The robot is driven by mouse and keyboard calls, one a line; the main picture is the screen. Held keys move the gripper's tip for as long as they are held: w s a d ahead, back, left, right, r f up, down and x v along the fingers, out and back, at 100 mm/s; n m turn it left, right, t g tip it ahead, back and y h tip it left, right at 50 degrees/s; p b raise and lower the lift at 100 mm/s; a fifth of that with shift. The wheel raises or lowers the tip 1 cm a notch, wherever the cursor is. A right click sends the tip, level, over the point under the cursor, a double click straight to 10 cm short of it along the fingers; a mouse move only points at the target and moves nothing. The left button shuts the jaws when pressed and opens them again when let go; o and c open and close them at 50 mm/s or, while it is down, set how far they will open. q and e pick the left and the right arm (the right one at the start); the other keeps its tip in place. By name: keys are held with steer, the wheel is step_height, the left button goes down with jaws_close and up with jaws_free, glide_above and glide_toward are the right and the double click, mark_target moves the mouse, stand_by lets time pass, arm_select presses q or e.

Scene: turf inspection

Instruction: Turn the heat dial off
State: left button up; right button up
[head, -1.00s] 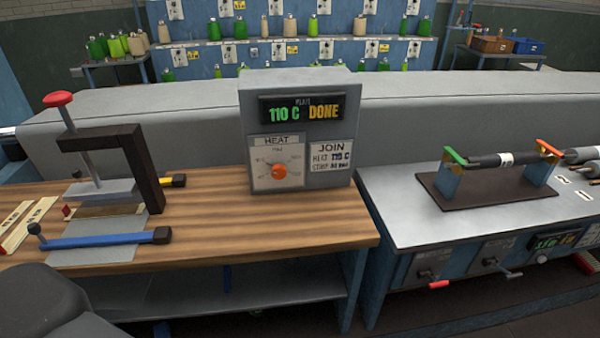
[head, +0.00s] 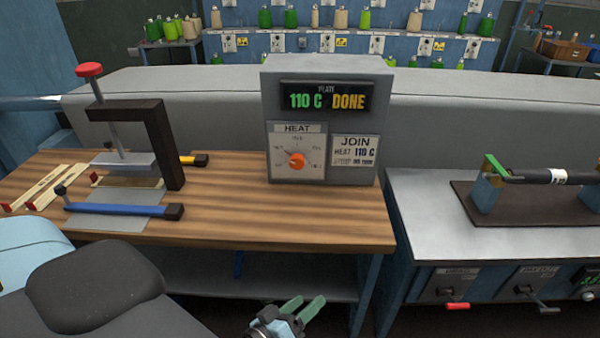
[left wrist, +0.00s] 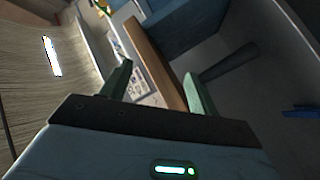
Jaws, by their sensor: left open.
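The grey heat box (head: 325,122) stands at the back of the wooden bench. Its display (head: 327,97) reads "110 C DONE". The orange heat dial (head: 297,161) sits on the white scale panel on the lower left of its front, and its pointer is too small to read surely. My left gripper (head: 305,308) is open and empty, low in front of the bench's front edge, below and apart from the dial. Its two green fingers also show apart in the left wrist view (left wrist: 158,88). My right gripper is not in view.
A clamp press with a red knob (head: 89,69) and a blue-handled bar (head: 120,208) stand on the left of the wooden bench (head: 290,226). A metal-topped bench (head: 430,220) with a roller (head: 545,176) is to the right. The bench top before the box is clear.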

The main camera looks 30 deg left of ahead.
mark_target(296, 165)
arm_select(q)
steer(key=w+a+r+n+t+y, duration=0.1)
steer(key=w+a+r+n+y, duration=0.2)
steer(key=w+a+r+n, duration=0.1)
steer(key=w+a+r+n+t+y+b, duration=0.1)
steer(key=w+a+r+n+y, duration=0.2)
steer(key=n, duration=0.5)
steer(key=w+a+r+n+y+b, duration=0.1)
steer(key=w+a+r+n+y, duration=0.3)
steer(key=w+r+n, duration=0.2)
steer(key=shift+w+a+t, duration=0.3)
steer(key=shift+w+t, duration=0.1)
steer(key=shift+w, duration=0.4)
steer(key=w+a+r+n+g+y, duration=0.1)
steer(key=w+a+n+g+y, duration=0.1)
steer(key=n, duration=0.6)
steer(key=shift+w+a+g, duration=0.8)
steer(key=shift+w+g, duration=0.1)
steer(key=shift+w, duration=0.5)
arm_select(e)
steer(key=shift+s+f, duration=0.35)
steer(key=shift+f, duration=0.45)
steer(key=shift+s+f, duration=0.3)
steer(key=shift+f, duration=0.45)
arm_select(q)
steer(key=shift+w+r, duration=0.1)
